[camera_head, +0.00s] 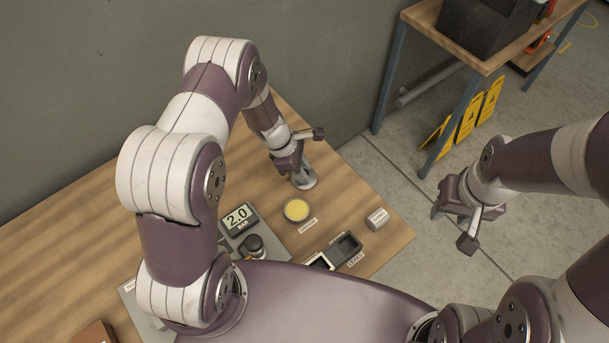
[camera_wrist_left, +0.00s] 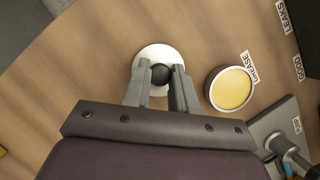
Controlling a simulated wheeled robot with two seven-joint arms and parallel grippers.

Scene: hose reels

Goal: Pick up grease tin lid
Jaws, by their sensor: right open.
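The grease tin lid (camera_head: 307,183) is a pale metal disc at the back of the wooden table. In the left wrist view the lid (camera_wrist_left: 153,54) has a round black knob (camera_wrist_left: 160,74) on top. My left gripper (camera_head: 296,166) is over the lid, and its fingers (camera_wrist_left: 161,78) are on either side of the knob; whether they press on it is unclear. The grease tin (camera_head: 296,210), round with yellow grease inside, stands uncovered beside the lid, also in the wrist view (camera_wrist_left: 231,89). My right gripper (camera_head: 453,227) is open and empty, right of the table.
A "GREASE" label (camera_head: 308,226) lies by the tin. A pressure gauge reading 2.0 (camera_head: 238,217), dark bins (camera_head: 345,246) and a small grey block (camera_head: 377,218) are nearby. A shelf (camera_head: 470,55) with a dark crate stands behind. The table's left is mostly clear.

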